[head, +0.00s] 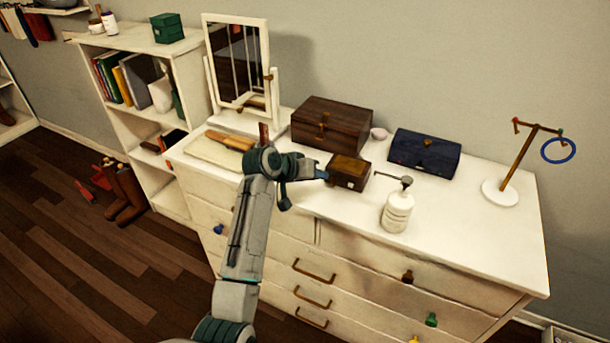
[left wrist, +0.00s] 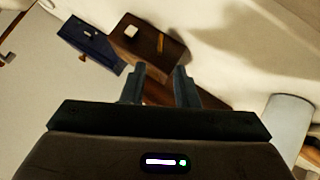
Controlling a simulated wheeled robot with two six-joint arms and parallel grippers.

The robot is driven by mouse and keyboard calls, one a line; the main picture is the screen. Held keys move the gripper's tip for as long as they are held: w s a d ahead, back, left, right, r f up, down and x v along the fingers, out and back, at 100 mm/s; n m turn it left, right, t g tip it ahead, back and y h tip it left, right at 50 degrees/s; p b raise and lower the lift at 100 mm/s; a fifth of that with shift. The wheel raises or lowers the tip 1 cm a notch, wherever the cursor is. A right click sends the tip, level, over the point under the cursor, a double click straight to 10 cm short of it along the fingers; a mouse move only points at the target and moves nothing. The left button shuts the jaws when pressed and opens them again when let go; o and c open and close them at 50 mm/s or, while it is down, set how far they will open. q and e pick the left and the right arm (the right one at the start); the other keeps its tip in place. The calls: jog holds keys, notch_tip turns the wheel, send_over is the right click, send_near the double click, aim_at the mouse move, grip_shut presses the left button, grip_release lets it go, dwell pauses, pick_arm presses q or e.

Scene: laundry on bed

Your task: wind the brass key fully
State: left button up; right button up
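A small dark wooden box (head: 348,172) with an amber lid and a pale square on its front stands on the dresser top. My left gripper (head: 318,172) is at this box's left side, its fingertips close to it; I cannot tell whether they touch. In the left wrist view the two fingers of the left gripper (left wrist: 160,85) stand apart, with dark brown wood behind the gap. A brown box (left wrist: 148,42) beyond them bears a pale square and a brass-coloured strip. I cannot make out the brass key for certain. My right gripper is not in view.
A large wooden chest (head: 330,125) and a blue box (head: 425,152) stand behind the small box. A white pump bottle (head: 398,210) is at its front right. A mirror (head: 238,62) stands at the back left, a ring stand (head: 518,160) at the right. The dresser's right front is clear.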

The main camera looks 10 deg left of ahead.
pick_arm(q)
jog(key=v, duration=0.5)
jog(key=shift+f+b, duration=0.1)
jog(key=shift+b, duration=0.2)
